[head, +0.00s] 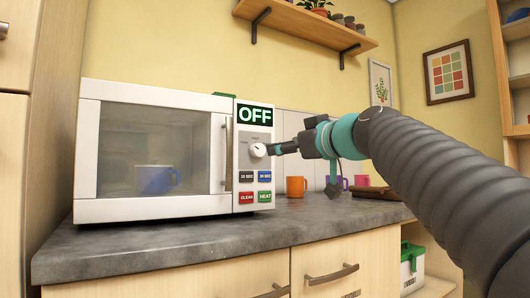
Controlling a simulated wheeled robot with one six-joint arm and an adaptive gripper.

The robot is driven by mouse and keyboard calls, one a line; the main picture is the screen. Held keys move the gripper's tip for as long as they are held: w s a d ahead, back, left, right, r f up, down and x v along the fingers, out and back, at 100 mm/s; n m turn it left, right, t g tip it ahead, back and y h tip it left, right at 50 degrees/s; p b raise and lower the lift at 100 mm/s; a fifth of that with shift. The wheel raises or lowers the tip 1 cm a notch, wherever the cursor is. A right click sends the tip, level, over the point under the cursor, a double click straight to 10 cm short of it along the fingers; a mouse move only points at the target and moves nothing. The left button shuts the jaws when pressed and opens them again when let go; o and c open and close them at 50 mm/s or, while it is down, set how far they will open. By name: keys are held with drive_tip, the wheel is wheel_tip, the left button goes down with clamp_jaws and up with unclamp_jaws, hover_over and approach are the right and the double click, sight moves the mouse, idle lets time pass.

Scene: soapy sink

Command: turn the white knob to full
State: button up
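The white knob (257,150) is on the control panel of a white microwave (150,209), below a display (255,115) that reads OFF. Small marks around the knob are too small to read. My gripper (270,150) reaches in from the right, with its dark fingertips at the knob's right edge. They look to be touching or very near it. The fingers are seen from the side and overlap, so whether they grip the knob is unclear.
Buttons, including red CLEAR (246,197) and green HEAT (265,196), lie below the knob. A blue mug (154,180) is behind the microwave's closed door. An orange mug (296,186) stands on the grey counter (190,239), beneath my arm. A shelf (305,22) hangs above.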

sight(260, 150)
drive_tip(key=p+x, duration=0.2)
drive_tip(key=x, duration=0.8)
drive_tip(key=shift+w+a, duration=0.2)
drive_tip(key=shift+w, duration=0.05)
drive_tip(key=c, duration=1.1)
drive_tip(key=shift+c, duration=0.2)
